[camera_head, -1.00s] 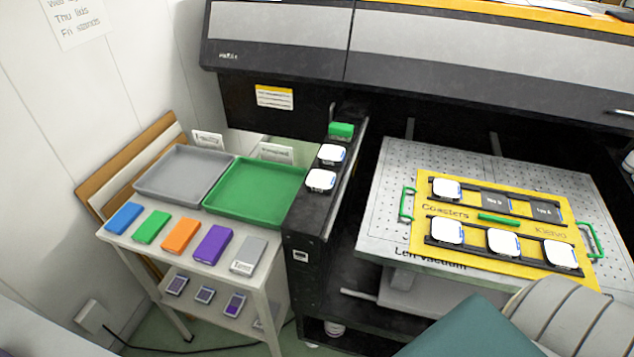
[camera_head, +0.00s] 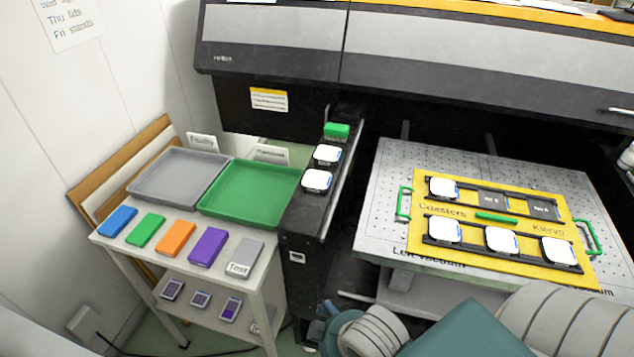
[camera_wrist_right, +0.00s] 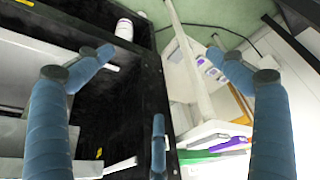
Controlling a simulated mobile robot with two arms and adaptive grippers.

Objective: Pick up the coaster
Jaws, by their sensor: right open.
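White rounded-square coasters with blue edges show in the head view. One coaster (camera_head: 443,188) sits in the back row of the yellow jig (camera_head: 428,261), beside two empty dark slots. Three more fill its front row: left (camera_head: 444,230), middle (camera_head: 502,240) and right (camera_head: 559,250). Two others lie on the black ledge, a far one (camera_head: 327,154) and a near one (camera_head: 317,180). My right gripper (camera_wrist_right: 160,55) is open and empty, with blue fingers spread, low beside the black stand. Its blue parts just show at the head view's bottom. My left gripper is out of view.
A grey tray (camera_head: 140,190) and a green tray (camera_head: 250,214) stand on the white trolley (camera_head: 105,237), with several coloured blocks before them. A green block (camera_head: 337,130) sits at the ledge's far end. The printer body (camera_head: 290,50) overhangs the back. A white pot (camera_wrist_right: 125,28) shows low down.

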